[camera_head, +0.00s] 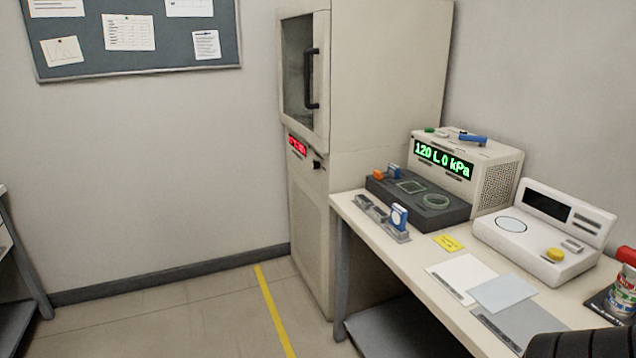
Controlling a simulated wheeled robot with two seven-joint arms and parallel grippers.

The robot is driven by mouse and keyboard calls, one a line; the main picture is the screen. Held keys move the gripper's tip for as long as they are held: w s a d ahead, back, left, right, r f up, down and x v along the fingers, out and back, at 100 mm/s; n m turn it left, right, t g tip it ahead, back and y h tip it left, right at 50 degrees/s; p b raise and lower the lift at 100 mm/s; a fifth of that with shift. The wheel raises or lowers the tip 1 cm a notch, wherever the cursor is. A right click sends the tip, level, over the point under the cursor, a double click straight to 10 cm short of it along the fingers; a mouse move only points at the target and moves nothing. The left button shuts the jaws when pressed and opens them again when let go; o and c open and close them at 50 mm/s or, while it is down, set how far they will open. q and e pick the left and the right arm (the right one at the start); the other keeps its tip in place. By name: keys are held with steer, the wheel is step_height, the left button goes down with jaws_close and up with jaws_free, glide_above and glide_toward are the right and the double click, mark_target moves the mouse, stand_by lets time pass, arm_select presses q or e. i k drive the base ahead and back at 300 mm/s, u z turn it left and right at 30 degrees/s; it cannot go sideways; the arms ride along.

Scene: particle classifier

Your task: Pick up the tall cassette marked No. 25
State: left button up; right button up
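No label reading No. 25 is legible in the head view. A small blue-and-white upright piece (399,216) stands at the right end of a grey slotted rack (376,222) near the table's left edge. Another small blue piece (393,171) stands at the back of a dark device (433,206), beside an orange knob (378,174). I cannot tell whether either is the tall cassette. Neither of my grippers is in view.
A tall cabinet (358,85) with a closed glazed door stands left of the table (400,262). A white instrument (490,242), flat sheets (460,275) and a can (622,297) occupy the right. Open floor (200,315) lies left.

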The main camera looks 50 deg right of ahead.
mark_target(392, 170)
steer(key=u, duration=0.15)
steer(key=i, duration=1.3)
steer(key=z, duration=0.5)
steer(key=i, duration=2.45)
steer(key=z, duration=2.05)
steer(key=i, duration=1.1)
steer(key=z, duration=1)
